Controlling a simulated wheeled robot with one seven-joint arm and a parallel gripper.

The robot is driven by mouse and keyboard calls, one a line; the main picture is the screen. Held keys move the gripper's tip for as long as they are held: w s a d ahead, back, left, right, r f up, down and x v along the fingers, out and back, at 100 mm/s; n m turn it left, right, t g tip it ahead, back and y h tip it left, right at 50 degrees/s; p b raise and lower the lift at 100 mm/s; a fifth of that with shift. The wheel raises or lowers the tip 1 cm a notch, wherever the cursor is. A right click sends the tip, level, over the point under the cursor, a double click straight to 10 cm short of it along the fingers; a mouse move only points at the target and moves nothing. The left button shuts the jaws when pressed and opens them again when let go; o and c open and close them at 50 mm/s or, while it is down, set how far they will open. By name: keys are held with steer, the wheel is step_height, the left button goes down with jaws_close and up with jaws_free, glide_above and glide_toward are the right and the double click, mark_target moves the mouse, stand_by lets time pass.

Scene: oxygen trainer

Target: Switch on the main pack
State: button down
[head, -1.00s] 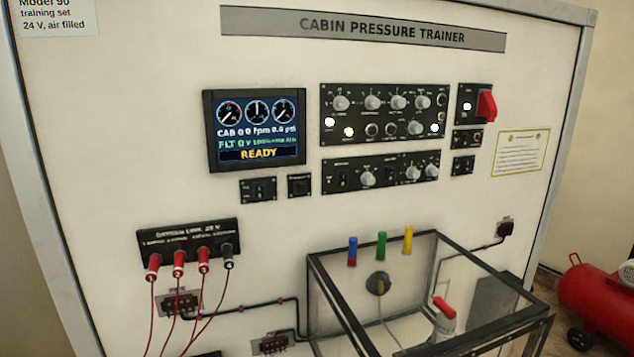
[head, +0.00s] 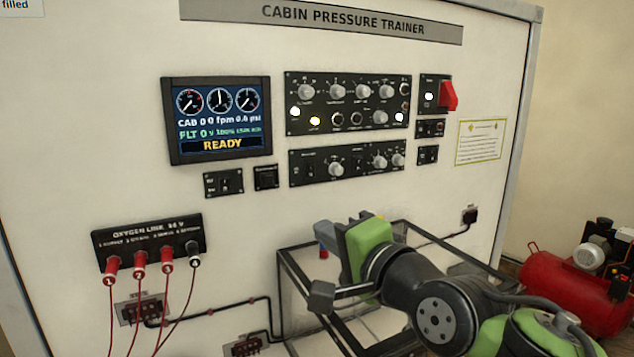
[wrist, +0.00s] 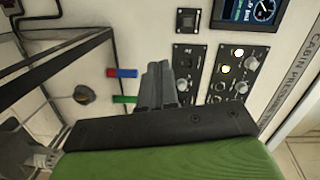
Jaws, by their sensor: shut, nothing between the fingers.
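I cannot tell which control is the main pack switch, as the small labels are unreadable. A lower black panel (head: 345,162) with toggle switches and several grey knobs sits below a larger knob panel (head: 347,104). Both panels also show turned sideways in the wrist view, the lower one (wrist: 190,53) partly behind my fingers. My gripper (wrist: 160,66) is shut and empty, its fingertips in front of the trainer face beside the lower panel; I cannot tell whether they touch it. The screen (head: 218,118) reads READY.
A clear box with a dark frame (head: 284,285) juts out below the panels, behind my arm. Red plugs with cables (head: 140,262) hang at the left. A red guarded switch (head: 447,96) is at upper right. A red compressor (head: 575,290) stands at the right.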

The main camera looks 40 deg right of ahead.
mark_target(312, 166)
steer(key=s+d+r+m+h, duration=0.1)
steer(key=d+r, duration=0.1)
steer(key=s+d+r+m+t+h, duration=0.1)
steer(key=s+m, duration=0.1)
steer(key=shift+d+r+t, duration=0.3)
steer(key=shift+d+r, duration=0.05)
steer(key=shift+w, duration=0.15)
steer(key=p+x, duration=0.3)
steer(key=x, duration=1.1)
